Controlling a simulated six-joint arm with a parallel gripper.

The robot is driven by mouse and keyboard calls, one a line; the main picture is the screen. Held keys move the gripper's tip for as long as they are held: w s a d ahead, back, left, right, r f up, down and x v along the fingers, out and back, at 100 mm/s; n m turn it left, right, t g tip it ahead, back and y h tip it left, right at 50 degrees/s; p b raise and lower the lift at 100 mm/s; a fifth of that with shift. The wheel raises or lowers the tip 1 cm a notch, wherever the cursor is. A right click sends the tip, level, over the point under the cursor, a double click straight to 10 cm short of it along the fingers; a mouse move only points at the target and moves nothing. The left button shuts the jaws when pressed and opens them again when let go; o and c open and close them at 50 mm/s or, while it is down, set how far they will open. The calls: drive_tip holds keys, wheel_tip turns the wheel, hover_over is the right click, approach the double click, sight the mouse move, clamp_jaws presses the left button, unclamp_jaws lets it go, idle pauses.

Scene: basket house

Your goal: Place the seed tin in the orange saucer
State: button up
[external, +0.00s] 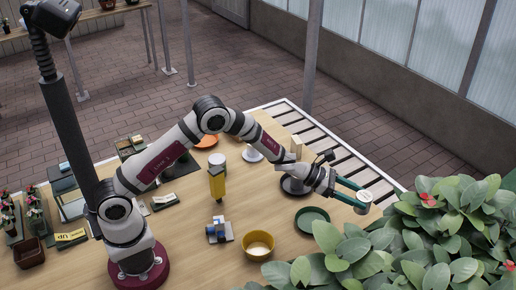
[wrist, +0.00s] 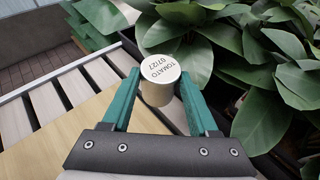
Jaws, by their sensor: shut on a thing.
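The seed tin (wrist: 160,72), a small pale cylinder with lettering on its white lid, is held between the green fingers of my gripper (wrist: 159,86). In the external view the tin (external: 365,196) is at the right end of my outstretched arm, by the table's right edge and the leafy plants. My gripper (external: 358,199) is shut on it. The orange saucer (external: 207,142) lies at the back of the table, far left of my gripper, partly hidden behind my arm.
A green saucer (external: 312,219), a dark saucer (external: 294,187) and a yellow bowl (external: 258,245) stand on the table. A yellow bottle-like thing (external: 217,184) and a blue-and-grey object (external: 219,231) stand mid-table. Leafy plants (external: 430,235) crowd the right side. A slatted strip (external: 335,160) borders the back right.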

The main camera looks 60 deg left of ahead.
drive_tip(key=shift+s+d+r, duration=0.15)
drive_tip(key=shift+s+r, duration=0.05)
drive_tip(key=shift+s, duration=0.05)
drive_tip(key=s+a+r+n+t+y, duration=0.1)
drive_tip(key=a+n+t+y, duration=0.25)
drive_tip(key=a, duration=2.55)
drive_tip(key=s+a+r+n+y, duration=0.1)
drive_tip(key=s+a+n+y, duration=0.2)
drive_tip(key=s+a, duration=0.8)
drive_tip(key=s+a+r+n+y, duration=0.1)
drive_tip(key=s+a+n+y, duration=0.35)
drive_tip(key=a, duration=0.95)
drive_tip(key=s+a+f, duration=0.1)
drive_tip(key=a+f, duration=0.2)
drive_tip(key=s+a+f+m+h, duration=0.1)
drive_tip(key=s+a+f, duration=0.1)
drive_tip(key=a+f, duration=0.2)
drive_tip(key=s+a+f+m, duration=0.1)
drive_tip(key=s+a+f, duration=0.1)
drive_tip(key=a+f, duration=0.1)
drive_tip(key=shift+s+a+f, duration=0.25)
drive_tip(key=shift+a+f, duration=0.05)
drive_tip(key=shift+a, duration=0.2)
drive_tip(key=shift+f+t, duration=0.25)
drive_tip(key=shift+f, duration=0.05)
drive_tip(key=shift+f, duration=0.4)
